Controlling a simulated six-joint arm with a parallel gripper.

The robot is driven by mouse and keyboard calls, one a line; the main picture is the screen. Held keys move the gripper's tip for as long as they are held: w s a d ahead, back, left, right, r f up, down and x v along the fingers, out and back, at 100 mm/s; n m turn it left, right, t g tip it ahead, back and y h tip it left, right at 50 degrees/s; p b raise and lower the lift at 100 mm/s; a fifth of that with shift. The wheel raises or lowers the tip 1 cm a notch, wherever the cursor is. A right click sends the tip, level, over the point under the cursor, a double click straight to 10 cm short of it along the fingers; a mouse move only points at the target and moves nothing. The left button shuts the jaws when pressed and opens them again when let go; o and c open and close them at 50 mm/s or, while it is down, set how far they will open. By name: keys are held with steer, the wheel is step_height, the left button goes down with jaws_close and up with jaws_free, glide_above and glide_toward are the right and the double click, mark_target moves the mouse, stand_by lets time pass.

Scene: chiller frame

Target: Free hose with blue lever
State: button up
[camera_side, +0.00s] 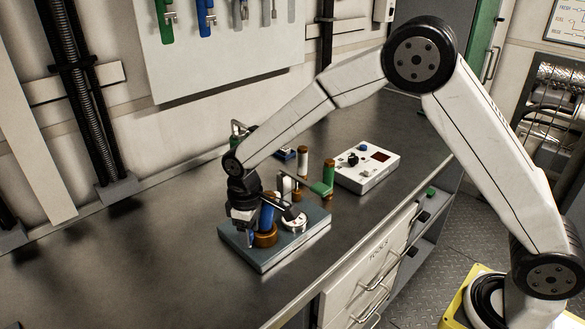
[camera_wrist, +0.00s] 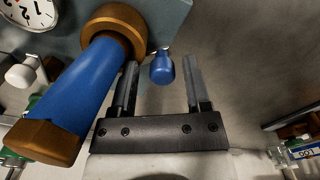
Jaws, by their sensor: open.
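A blue hose (camera_wrist: 85,85) with brass fittings at both ends shows large on the left of the wrist view. Its far brass collar (camera_wrist: 115,30) meets the grey-blue base plate (camera_wrist: 172,12). In the side view the blue hose (camera_side: 267,214) stands on the plate (camera_side: 283,249). A small blue lever (camera_wrist: 162,68) lies between the fingers of my open gripper (camera_wrist: 160,62) in the wrist view, with space on both sides. The left finger is close beside the hose. In the side view my gripper (camera_side: 246,232) is low over the plate's left part; the lever is hidden there.
A round dial gauge (camera_side: 295,222) is on the plate, right of the hose. Green and brown fittings (camera_side: 326,180) stand behind it. A white control box (camera_side: 367,170) is farther right. The bench top (camera_side: 130,265) at left is clear. Tools hang on a white board (camera_side: 220,45).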

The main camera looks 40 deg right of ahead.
mark_target(250, 232)
steer(key=shift+r, duration=0.1)
steer(key=shift+r, duration=3.9)
steer(key=shift+w+d+r+n, duration=0.1)
steer(key=shift+d+r+n, duration=0.1)
steer(key=shift+r+n, duration=0.15)
steer(key=shift+t, duration=0.5)
steer(key=d, duration=0.2)
steer(key=s+d+r, duration=0.1)
steer(key=d, duration=0.1)
steer(key=s+d+f+m, duration=0.2)
steer(key=s+d, duration=0.3)
steer(key=s, duration=0.3)
steer(key=s+d+f+m+t, duration=0.1)
steer(key=s+d+f+m, duration=0.2)
steer(key=s, duration=0.6)
steer(key=shift+s+d+f+m+t, duration=0.3)
steer(key=shift+d+m, duration=0.55)
steer(key=shift+d, duration=0.4)
